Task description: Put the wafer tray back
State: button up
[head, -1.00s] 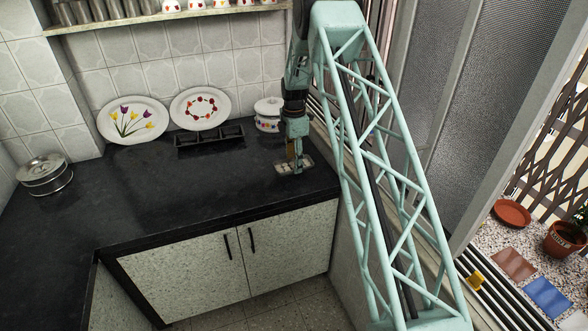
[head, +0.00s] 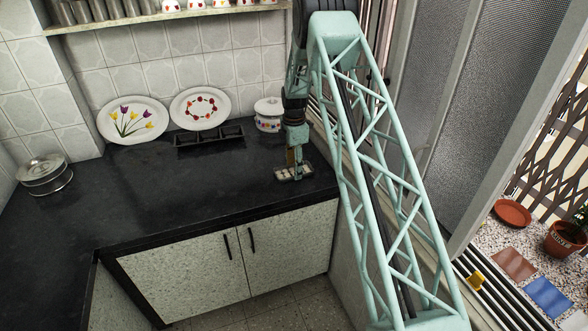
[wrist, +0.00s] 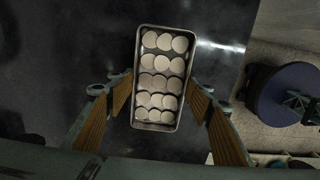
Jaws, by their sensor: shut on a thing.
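The wafer tray is a shallow metal tray (wrist: 139,75) with rows of pale round wafers (wrist: 161,82), seen whole in the wrist view. In the head view the tray (head: 281,175) is at the right end of the dark counter. My gripper (head: 295,169) points down over it, and its two fingers flank the tray's long sides in the wrist view (wrist: 160,86), shut on it. I cannot tell whether the tray touches the counter or is just above it. The gripper hides part of the tray in the head view.
A black compartmented holder (head: 209,137) lies before two decorated plates (head: 132,120) (head: 200,107) leaning on the tiles. A white lidded pot (head: 267,117) stands behind my gripper. The counter's middle (head: 170,190) is clear.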

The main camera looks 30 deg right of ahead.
jog(key=shift+f, duration=0.15)
jog(key=o, duration=1)
jog(key=shift+r, duration=0.25)
jog(key=shift+r+p, duration=0.3)
jog(key=shift+r, duration=5.65)
